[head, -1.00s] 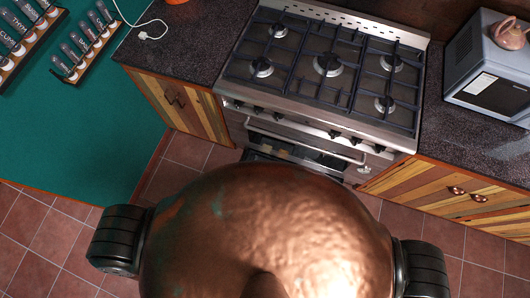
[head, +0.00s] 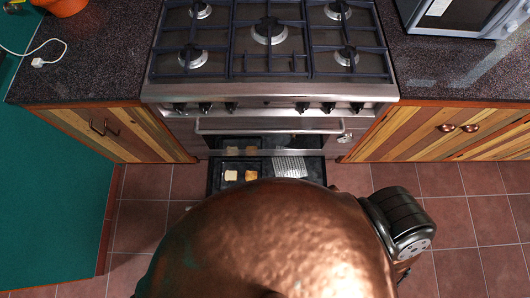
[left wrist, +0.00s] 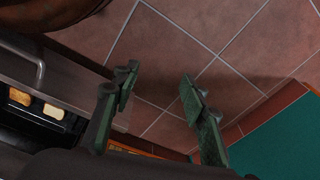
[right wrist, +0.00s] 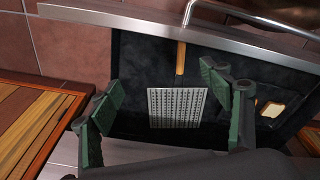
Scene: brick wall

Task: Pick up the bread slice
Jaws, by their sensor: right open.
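Two bread slices lie in a dark compartment of the open drawer under the stove, one pale (head: 230,175) and one browner (head: 251,175). In the left wrist view two slices show at the left edge (left wrist: 19,97) (left wrist: 53,111). One slice (right wrist: 271,108) shows at the right in the right wrist view, beyond a finger. My left gripper (left wrist: 158,78) is open and empty, to one side of the drawer over the floor. My right gripper (right wrist: 170,82) is open and empty, facing the drawer's perforated metal piece. Neither gripper touches bread. Both grippers are hidden in the head view.
The perforated metal piece (head: 290,166) lies right of the bread; a wooden handle (right wrist: 181,58) shows near it. The oven's bar handle (head: 270,126) runs above the drawer. The stove (head: 270,75) stands between dark counters with wooden cabinets. Tiled floor (head: 147,208) is clear on both sides.

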